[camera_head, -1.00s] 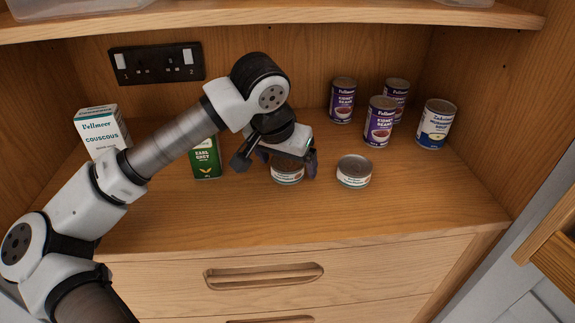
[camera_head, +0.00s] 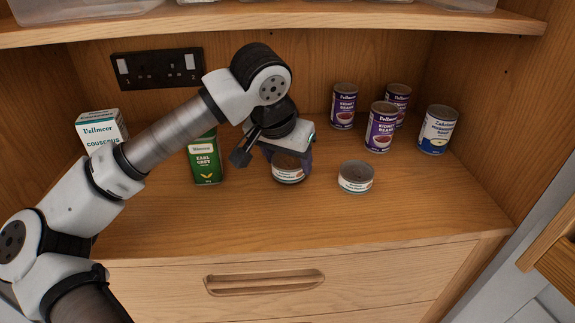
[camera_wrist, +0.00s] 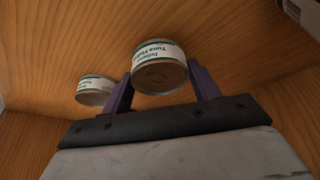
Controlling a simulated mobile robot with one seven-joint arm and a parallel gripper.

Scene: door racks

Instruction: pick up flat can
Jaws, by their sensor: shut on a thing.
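A flat can (camera_head: 287,172) with a white label stands on the wooden counter below my gripper. In the wrist view this flat can (camera_wrist: 160,68), labelled as tuna, sits between the two purple fingers. My gripper (camera_head: 290,160) is shut on it, with a finger on each side; the fingers also show in the wrist view (camera_wrist: 160,88). The arm hides the top of the can in the head view. A second flat can (camera_head: 355,177) stands apart to the right, and it shows at the left in the wrist view (camera_wrist: 96,90).
A green Earl Grey box (camera_head: 205,161) stands left of my gripper, with a couscous box (camera_head: 101,128) farther left. Purple kidney bean cans (camera_head: 380,127) and a soup can (camera_head: 437,130) stand at the back right. A shelf (camera_head: 300,17) runs above. The counter's front is clear.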

